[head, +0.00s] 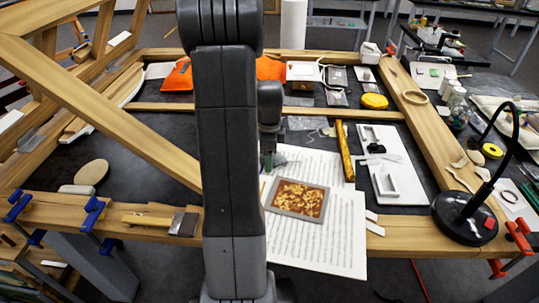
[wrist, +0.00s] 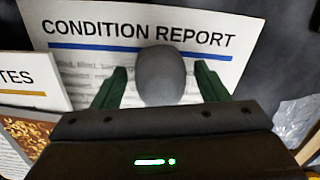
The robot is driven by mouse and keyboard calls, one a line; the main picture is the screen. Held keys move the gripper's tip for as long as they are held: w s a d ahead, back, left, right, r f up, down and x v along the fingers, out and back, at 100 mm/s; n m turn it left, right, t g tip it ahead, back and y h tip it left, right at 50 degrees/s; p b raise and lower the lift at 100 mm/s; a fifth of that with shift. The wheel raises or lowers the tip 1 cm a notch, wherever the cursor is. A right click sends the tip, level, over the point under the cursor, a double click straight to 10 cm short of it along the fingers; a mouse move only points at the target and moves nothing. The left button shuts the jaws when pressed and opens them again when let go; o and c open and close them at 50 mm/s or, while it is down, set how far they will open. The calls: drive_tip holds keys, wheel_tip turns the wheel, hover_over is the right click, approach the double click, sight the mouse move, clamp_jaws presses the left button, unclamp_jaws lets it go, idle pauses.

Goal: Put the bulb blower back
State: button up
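A grey rounded bulb, which looks like the bulb blower (wrist: 162,76), sits between the two green fingers of my gripper (wrist: 161,72) in the wrist view. The fingers are apart, with a narrow strip of paper showing between each finger and the bulb. The bulb's lower end is hidden by the gripper body. Behind it is a printed sheet headed "CONDITION REPORT" (wrist: 90,17). In the head view my gripper (head: 272,160) is low over the white papers, mostly hidden by my arm, and I cannot make out the bulb there.
A gilt fragment (head: 297,201) lies on papers (head: 340,235) at the front. To its right are a gold-coloured bar (head: 344,150) and a white tray (head: 405,172) with cut-outs. A black lamp (head: 465,216) stands at right. Dark table at left is mostly clear.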

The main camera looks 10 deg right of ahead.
wheel_tip(320, 180, up, 12)
drive_tip(key=shift+r, duration=0.2)
idle(0.4)
